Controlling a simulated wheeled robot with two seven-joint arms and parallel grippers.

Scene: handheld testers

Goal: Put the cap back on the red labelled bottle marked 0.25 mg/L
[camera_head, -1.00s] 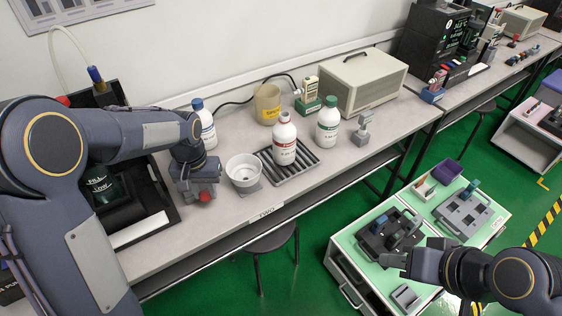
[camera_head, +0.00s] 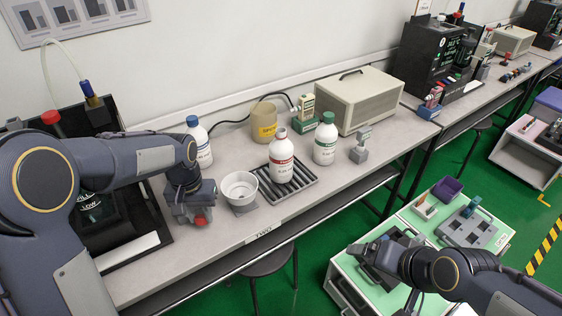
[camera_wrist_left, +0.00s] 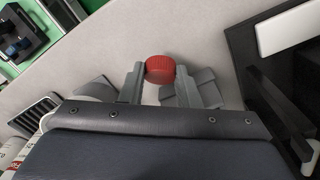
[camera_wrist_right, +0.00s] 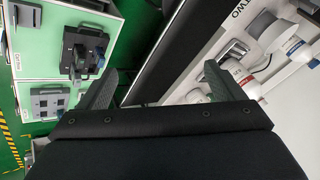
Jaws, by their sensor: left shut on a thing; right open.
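My left gripper (camera_head: 197,212) is left of the bottle, beyond a white bowl, low over the bench. It is shut on a red cap (camera_head: 200,221), which shows between the fingertips in the left wrist view (camera_wrist_left: 160,69). My right gripper (camera_head: 362,254) is over the left part of the green-topped cabinet. Its fingers are spread and empty in the right wrist view (camera_wrist_right: 162,78).
A white bowl (camera_head: 239,185) stands between the left gripper and the tray. A green-capped bottle (camera_head: 325,140) and a blue-capped bottle (camera_head: 199,142) stand near. A yellow-labelled beaker (camera_head: 264,121) and a beige case (camera_head: 355,98) are behind. A stool (camera_head: 268,262) is below the bench edge.

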